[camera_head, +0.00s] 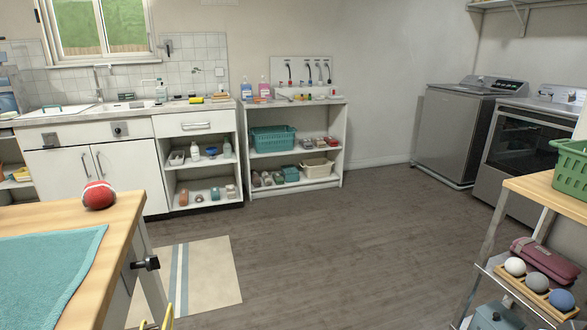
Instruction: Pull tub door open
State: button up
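A grey top-load washer (447,135) stands against the back right wall, across the room. Its tub door (462,89), a dark panel on top, looks shut and lies flat, though it is small and seen at a low angle. A control panel (497,84) rises behind the door. I cannot make out a handle on the door. My gripper does not show clearly in this view.
A glass-fronted appliance (515,145) stands right of the washer. A wooden-topped cart (553,196) with a green basket (572,168) is at near right. A wooden table (120,225) with a red ball (98,195) is at near left. The floor (330,240) between is clear.

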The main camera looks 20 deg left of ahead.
aim_at(61, 174)
jog(key=i+u, duration=0.3)
jog(key=i, duration=0.3)
jog(key=i+u, duration=0.35)
jog(key=i, duration=0.2)
jog(key=i+l+u, duration=0.3)
jog(key=i, duration=0.3)
jog(key=i+j+u, duration=0.1)
jog(key=i+u, duration=0.25)
jog(key=i, duration=0.2)
jog(key=i+l+u, duration=0.1)
jog(key=i+u, duration=0.25)
jog(key=i, duration=0.2)
jog(key=i+l+u, duration=0.35)
jog(key=i, duration=0.2)
jog(key=i+j+u, duration=0.2)
jog(key=i+u, duration=0.5)
jog(key=i, duration=0.2)
jog(key=i+u, duration=0.4)
jog(key=i+j+z, duration=0.1)
jog(key=i+z, duration=0.15)
jog(key=z, duration=0.25)
jog(key=i+l+z, duration=0.2)
jog(key=i+l, duration=0.75)
